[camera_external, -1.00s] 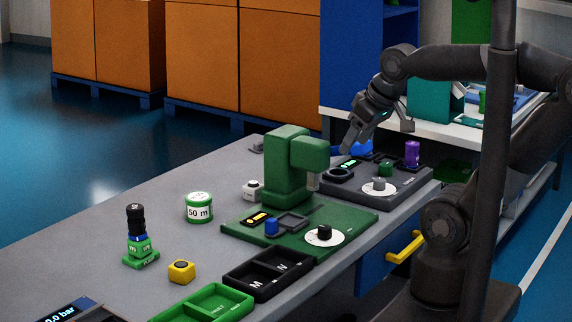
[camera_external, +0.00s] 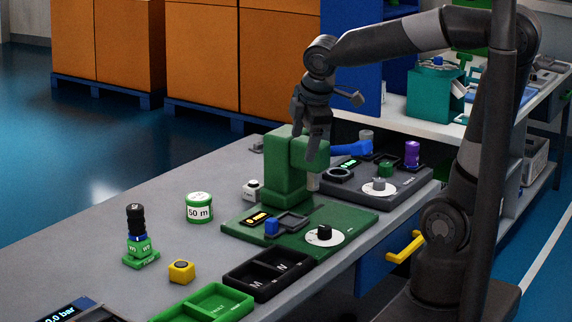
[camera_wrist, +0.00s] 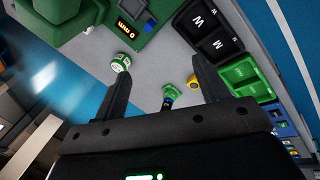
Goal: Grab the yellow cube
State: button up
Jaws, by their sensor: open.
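The yellow cube (camera_external: 181,271) sits on the grey table near its front, with a dark round mark on top. It also shows in the wrist view (camera_wrist: 192,80), just left of the right finger's tip.
A green stacked stand (camera_external: 140,245) with a black top is left of the cube. A green 50 m roll (camera_external: 199,208) stands behind it. A green tray (camera_external: 212,303) and black tray (camera_external: 268,274) lie to its right. The green machine (camera_external: 288,165) stands tall below my gripper.

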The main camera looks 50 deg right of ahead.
jog(key=w+a+f+n+g, duration=0.1)
jog(key=w+a+f+n, duration=0.2)
jog(key=w+a+n, duration=0.3)
jog(key=n+g+y, duration=0.1)
jog(key=n+g, duration=0.2)
jog(key=n, duration=1.8)
send_near(181, 264)
jog(key=shift+s+a, duration=0.1)
jog(key=shift+s, duration=0.3)
notch_tip(181, 264, down, 5)
jog(key=shift+r, duration=0.2)
jog(key=f, duration=0.5)
jog(key=shift+w+d+f, duration=0.2)
jog(key=shift+w+f, duration=0.05)
jog(key=shift+f, duration=0.05)
jog(key=c, duration=1.1)
jog(key=shift+r, duration=0.2)
